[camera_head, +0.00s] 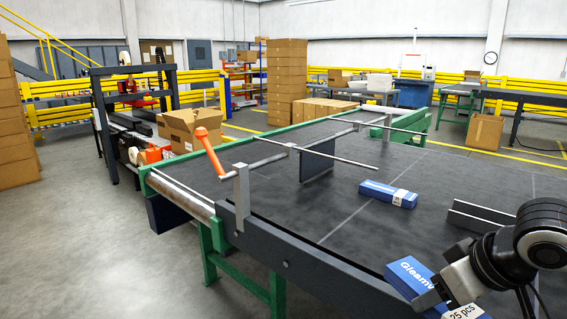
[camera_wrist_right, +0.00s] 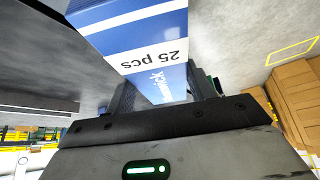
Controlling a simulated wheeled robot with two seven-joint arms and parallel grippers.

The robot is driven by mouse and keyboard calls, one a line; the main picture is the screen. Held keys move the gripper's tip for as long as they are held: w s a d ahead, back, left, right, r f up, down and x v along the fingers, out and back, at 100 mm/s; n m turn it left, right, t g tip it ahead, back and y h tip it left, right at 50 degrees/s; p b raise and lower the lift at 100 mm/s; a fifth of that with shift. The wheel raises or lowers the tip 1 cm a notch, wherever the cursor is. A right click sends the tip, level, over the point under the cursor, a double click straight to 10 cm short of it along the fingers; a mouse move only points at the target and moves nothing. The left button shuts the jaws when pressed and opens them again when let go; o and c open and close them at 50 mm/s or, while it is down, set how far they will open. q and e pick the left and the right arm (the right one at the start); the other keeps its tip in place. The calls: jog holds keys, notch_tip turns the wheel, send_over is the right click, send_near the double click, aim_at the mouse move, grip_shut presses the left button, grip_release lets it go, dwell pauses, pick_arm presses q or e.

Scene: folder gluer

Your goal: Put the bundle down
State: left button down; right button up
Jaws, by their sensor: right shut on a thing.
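A blue bundle with white lettering and a white "25 pcs" label (camera_head: 408,277) is held at the lower right of the head view, at the near edge of the grey conveyor table (camera_head: 330,225). My right gripper (camera_head: 448,288) is shut on it. In the right wrist view the bundle (camera_wrist_right: 140,32) extends up from between the fingers, with its label facing the camera. I cannot tell its exact height over the table edge. A second blue bundle (camera_head: 388,194) lies flat on the table, apart from the gripper. My left gripper is not in view.
A dark upright plate (camera_head: 317,161) hangs from metal rods above the table. An orange handle (camera_head: 209,152) stands at the table's left edge. A low metal guide (camera_head: 480,219) lies near my right arm. The dark surface between them is mostly clear.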

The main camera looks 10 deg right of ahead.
pick_arm(q)
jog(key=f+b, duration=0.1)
jog(key=b, duration=0.2)
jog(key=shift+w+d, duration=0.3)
pick_arm(e)
jog(key=a+f+m+h, duration=0.1)
jog(key=a+f+m, duration=0.2)
jog(key=a+f, duration=0.6)
jog(key=shift+s+a+f+h, duration=0.3)
jog(key=shift+s+a, duration=0.1)
jog(key=shift+a, duration=0.45)
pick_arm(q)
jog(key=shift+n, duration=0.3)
